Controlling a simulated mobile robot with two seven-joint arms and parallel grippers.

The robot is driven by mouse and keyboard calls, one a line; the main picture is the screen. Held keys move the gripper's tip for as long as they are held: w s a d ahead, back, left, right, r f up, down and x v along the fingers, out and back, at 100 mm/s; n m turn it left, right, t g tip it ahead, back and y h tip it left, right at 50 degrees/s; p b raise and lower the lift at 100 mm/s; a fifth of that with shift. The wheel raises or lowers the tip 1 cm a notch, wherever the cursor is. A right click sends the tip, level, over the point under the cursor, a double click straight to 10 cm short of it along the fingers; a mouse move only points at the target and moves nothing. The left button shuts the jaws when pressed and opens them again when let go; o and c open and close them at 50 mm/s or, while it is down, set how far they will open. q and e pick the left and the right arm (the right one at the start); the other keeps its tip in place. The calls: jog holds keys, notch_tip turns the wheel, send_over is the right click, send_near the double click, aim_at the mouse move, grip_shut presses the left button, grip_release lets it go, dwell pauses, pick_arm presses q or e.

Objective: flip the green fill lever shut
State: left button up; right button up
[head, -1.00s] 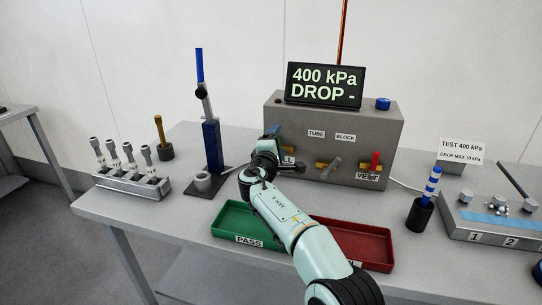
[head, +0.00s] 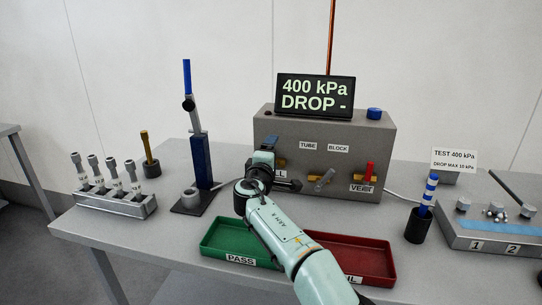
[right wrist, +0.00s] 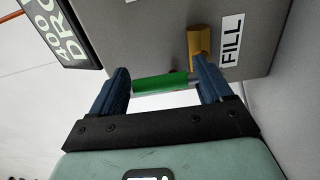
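The green fill lever (right wrist: 160,82) shows in the right wrist view as a green bar beside its brass valve (right wrist: 198,45) and the FILL label (right wrist: 231,40). My right gripper (right wrist: 161,66) is open, with its two blue fingers on either side of the lever. The right finger is close to the valve; I cannot tell whether it touches. In the head view my right gripper (head: 268,165) is at the left front of the grey test block (head: 345,143) and hides the green lever. My left gripper is not in view.
The block also carries a grey-handled valve (head: 324,180) and a red vent lever (head: 370,171), to the right of my gripper. A blue-topped stand (head: 201,160) is close on the left. Green (head: 209,236) and red (head: 388,262) trays lie under my arm. The display (head: 315,95) reads 400 kPa.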

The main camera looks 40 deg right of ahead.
jog(key=shift+o, duration=0.8)
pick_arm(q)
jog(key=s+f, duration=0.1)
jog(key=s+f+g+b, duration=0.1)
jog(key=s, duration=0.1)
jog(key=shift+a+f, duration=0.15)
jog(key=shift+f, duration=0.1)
pick_arm(e)
jog(key=v, duration=1.3)
jog(key=shift+s, duration=0.2)
jog(key=shift+a, duration=0.1)
